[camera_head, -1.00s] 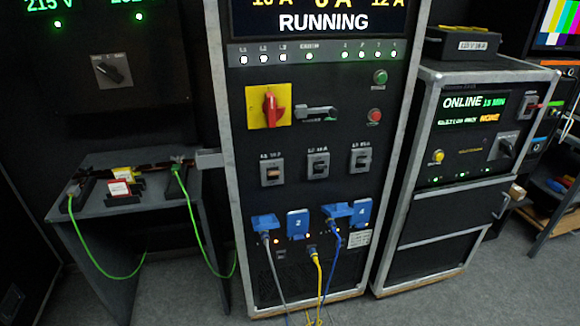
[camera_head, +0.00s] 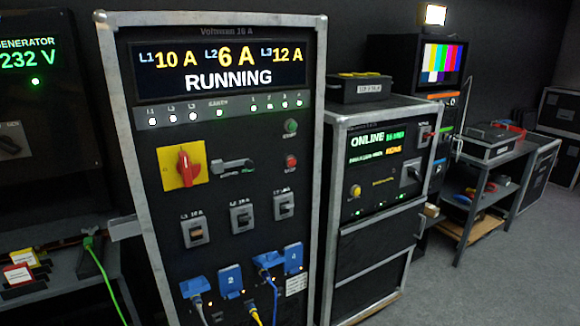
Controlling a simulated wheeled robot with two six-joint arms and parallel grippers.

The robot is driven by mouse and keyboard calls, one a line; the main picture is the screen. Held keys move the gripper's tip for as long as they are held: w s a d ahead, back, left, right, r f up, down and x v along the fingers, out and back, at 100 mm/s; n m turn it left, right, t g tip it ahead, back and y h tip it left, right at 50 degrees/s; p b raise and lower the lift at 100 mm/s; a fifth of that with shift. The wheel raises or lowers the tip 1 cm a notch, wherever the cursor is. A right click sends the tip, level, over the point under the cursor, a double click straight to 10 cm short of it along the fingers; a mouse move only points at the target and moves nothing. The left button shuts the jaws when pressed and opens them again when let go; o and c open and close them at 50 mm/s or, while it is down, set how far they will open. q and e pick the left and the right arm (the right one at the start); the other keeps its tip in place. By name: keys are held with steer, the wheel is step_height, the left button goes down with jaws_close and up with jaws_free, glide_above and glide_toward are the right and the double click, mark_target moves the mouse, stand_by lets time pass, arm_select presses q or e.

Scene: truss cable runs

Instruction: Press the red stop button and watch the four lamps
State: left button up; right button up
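The red stop button (camera_head: 291,162) is on the right side of the distribution cabinet's front (camera_head: 135,150), below a green button (camera_head: 290,126). A row of lit lamps (camera_head: 219,113) runs under the display; a group of whitish lamps is at the left and several small lit ones (camera_head: 269,106) are at the right. Which four lamps are meant I cannot tell. The display (camera_head: 223,67) reads L1 10 A, L2 6 A, L3 12 A and RUNNING. Neither of my grippers shows in the view.
Cables plug into blue sockets (camera_head: 230,281) below. An ONLINE cabinet (camera_head: 380,170) stands close at the right. Grey floor (camera_head: 480,285) is open at lower right.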

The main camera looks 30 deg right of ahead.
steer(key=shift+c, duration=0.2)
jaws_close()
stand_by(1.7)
